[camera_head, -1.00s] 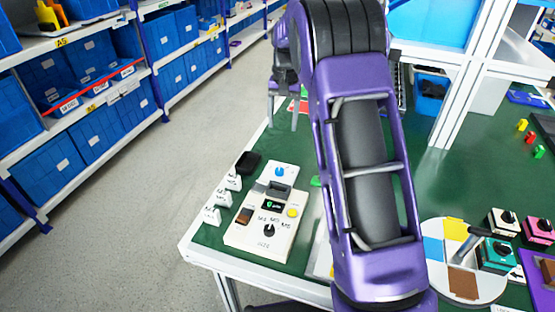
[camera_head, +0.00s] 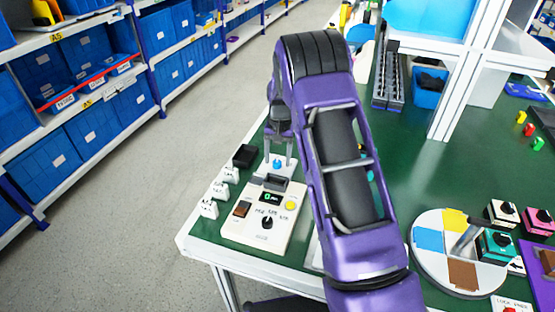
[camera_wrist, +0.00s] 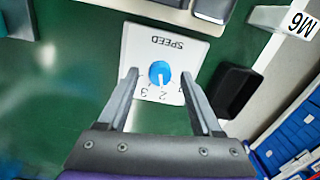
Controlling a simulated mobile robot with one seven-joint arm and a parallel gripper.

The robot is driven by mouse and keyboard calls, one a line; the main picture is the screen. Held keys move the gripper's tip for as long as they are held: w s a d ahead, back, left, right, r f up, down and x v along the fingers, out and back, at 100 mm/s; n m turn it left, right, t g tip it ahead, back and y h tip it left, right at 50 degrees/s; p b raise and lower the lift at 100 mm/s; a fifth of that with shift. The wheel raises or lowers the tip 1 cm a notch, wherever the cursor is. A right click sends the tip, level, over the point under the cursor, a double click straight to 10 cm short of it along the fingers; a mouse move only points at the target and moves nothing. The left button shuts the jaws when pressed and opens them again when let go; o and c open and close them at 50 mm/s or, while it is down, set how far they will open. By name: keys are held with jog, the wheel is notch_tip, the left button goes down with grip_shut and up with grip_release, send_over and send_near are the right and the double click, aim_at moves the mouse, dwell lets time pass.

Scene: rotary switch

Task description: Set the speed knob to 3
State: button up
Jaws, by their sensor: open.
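The speed knob (camera_wrist: 159,73) is a round blue dial on a white plate (camera_wrist: 133,52) marked SPEED, which appears upside down in the wrist view. A white pointer line on the knob runs toward the numeral 2, and a 3 shows beside it. The knob also shows small in the head view (camera_head: 277,164). My gripper (camera_wrist: 164,88) is open, with one finger on each side of the knob; no contact shows. In the head view my gripper (camera_head: 279,160) points down over the plate.
A round coloured turntable (camera_head: 430,268) stands right.

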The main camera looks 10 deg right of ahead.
jog(key=shift+f, duration=0.25)
grip_shut()
jog(key=shift+m, duration=0.4)
jog(key=m, duration=0.3)
jog(key=shift+a, duration=0.1)
jog(key=shift+m+p, duration=0.45)
jog(key=shift+m, duration=1.55)
